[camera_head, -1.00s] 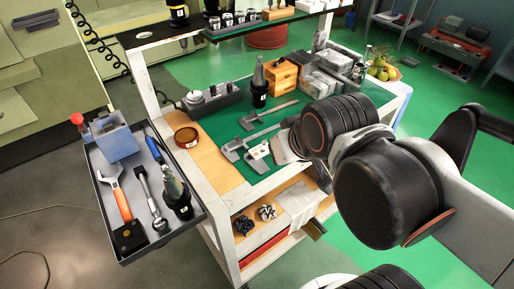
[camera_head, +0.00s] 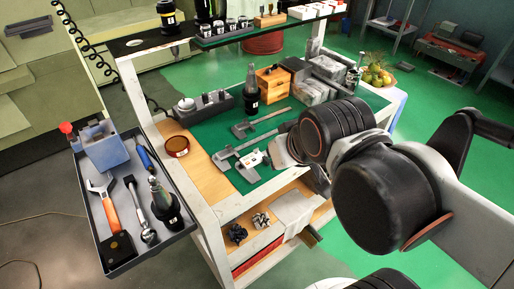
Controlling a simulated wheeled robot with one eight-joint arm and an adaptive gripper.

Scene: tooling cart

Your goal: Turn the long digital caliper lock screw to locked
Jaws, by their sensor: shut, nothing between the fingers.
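Two calipers lie on the green top of the cart in the head view. The longer caliper (camera_head: 243,147) is nearer, with its jaws to the left and a pale display body (camera_head: 250,160) at its front side. Its right end runs toward my arm and is partly hidden. A shorter caliper (camera_head: 262,121) lies behind it. The lock screw is too small to make out. My arm's large dark joints fill the right side.
A dark holder (camera_head: 205,103), a black tool holder (camera_head: 251,98), a wooden box (camera_head: 272,84) and a brown round tin (camera_head: 177,146) stand on the cart. A grey side tray (camera_head: 110,228) with tools juts out left. An upper shelf (camera_head: 150,43) spans the back.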

